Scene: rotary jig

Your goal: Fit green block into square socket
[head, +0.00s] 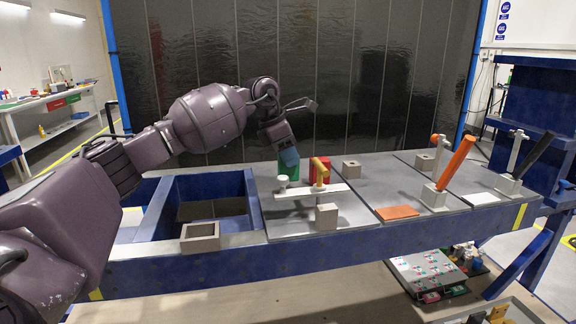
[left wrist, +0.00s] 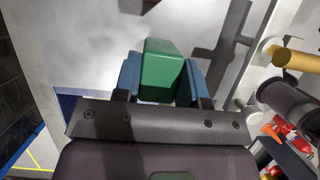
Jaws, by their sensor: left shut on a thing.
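The green block (head: 288,168) is held in my left gripper (head: 289,155) over the back left part of the grey bench top. In the left wrist view the green block (left wrist: 163,68) sits between the two blue fingers (left wrist: 160,80), which are shut on it. Whether its underside touches the bench is hard to tell. A beige open-topped square frame (head: 200,230), which looks like a square socket, stands at the bench's front left edge, apart from the block. My right gripper is not in view.
A white bar (head: 310,192) with a yellow handle (head: 319,172) lies just right of the block, with a red piece (head: 326,163) behind. Beige blocks (head: 326,217) stand nearby. Levers with orange (head: 456,162) and black (head: 537,156) handles rise at right. A blue-rimmed opening (head: 160,205) lies left.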

